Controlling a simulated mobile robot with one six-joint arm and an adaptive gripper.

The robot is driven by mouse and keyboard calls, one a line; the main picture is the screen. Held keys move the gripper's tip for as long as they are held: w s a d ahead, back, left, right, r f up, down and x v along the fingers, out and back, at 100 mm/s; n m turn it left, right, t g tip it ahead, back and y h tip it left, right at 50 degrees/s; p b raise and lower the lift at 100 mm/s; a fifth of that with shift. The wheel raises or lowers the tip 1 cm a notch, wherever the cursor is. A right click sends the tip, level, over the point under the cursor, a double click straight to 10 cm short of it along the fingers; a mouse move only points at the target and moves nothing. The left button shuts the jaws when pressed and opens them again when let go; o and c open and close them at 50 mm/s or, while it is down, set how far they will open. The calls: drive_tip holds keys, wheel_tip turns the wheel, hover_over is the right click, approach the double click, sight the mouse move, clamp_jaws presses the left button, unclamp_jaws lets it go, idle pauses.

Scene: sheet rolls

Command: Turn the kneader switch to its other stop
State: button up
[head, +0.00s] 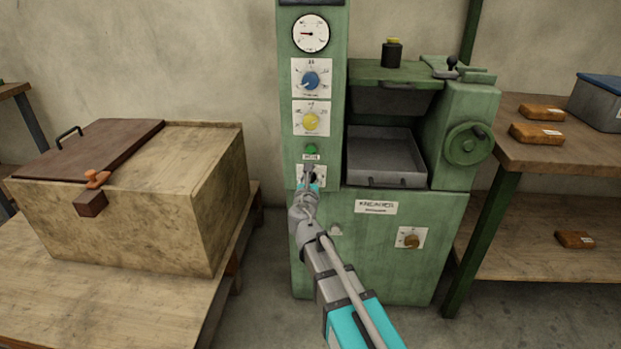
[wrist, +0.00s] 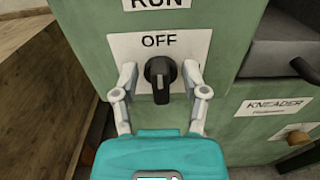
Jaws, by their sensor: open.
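A black rotary switch (wrist: 160,72) with a raised grip sits on a white plate (wrist: 205,44) marked OFF. Its grip stands roughly upright, below the word OFF. My gripper (wrist: 159,70) is open, with one finger on each side of the switch; I cannot tell whether either finger touches it. In the head view, my gripper (head: 309,183) is in front of the switch plate (head: 321,171) and hides most of it. A KNEADER label (head: 376,207) is on the green machine's lower front, with a brown knob (head: 411,241) on a separate plate below right.
Above the switch are a green button (head: 311,149) with a RUN label, a yellow dial (head: 311,122), a blue dial (head: 310,81) and a gauge (head: 311,33). A metal tray (head: 384,181) and a handwheel (head: 468,144) are to the right. A wooden box (head: 150,220) stands left.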

clamp_jaws()
drive_tip(key=shift+a, duration=0.1)
